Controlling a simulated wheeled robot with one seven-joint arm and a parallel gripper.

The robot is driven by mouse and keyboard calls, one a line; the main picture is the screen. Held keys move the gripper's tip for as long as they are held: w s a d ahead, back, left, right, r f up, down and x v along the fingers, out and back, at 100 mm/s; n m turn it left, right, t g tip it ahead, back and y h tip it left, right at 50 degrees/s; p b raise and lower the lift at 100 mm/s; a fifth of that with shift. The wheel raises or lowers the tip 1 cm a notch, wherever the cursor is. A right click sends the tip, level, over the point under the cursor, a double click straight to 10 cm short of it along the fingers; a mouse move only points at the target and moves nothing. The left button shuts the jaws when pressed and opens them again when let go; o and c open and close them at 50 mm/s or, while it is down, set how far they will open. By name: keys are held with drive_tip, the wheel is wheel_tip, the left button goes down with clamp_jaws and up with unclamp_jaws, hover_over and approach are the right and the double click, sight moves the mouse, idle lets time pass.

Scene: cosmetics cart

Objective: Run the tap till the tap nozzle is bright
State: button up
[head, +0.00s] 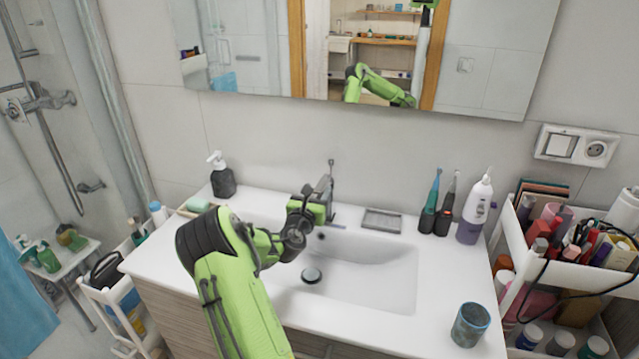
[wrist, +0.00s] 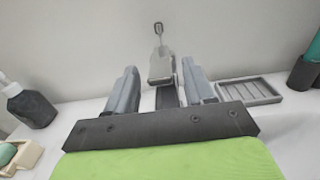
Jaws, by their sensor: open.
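The grey metal tap (head: 331,172) stands at the back of the white sink (head: 375,272), its thin lever pointing up. My gripper (head: 322,188) is at the tap, in front of it, and hides part of its body and spout. In the wrist view the tap (wrist: 160,66) shows between the two grey fingers of my gripper (wrist: 159,68), which are open with a gap on each side. I cannot tell whether a finger touches it. The tap nozzle is not clearly visible, and no bright nozzle or running water shows.
A soap dish (head: 381,221), two toothbrushes (head: 437,200) and a white-purple bottle (head: 476,210) stand right of the tap. A dark soap dispenser (head: 222,178) is at the left. A blue-grey cup (head: 470,325) stands at the front right. The mirror (head: 490,60) hangs behind.

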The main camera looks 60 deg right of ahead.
sight(323, 181)
drive_tip(key=d, duration=0.4)
drive_tip(key=shift+w, duration=0.35)
clamp_jaws()
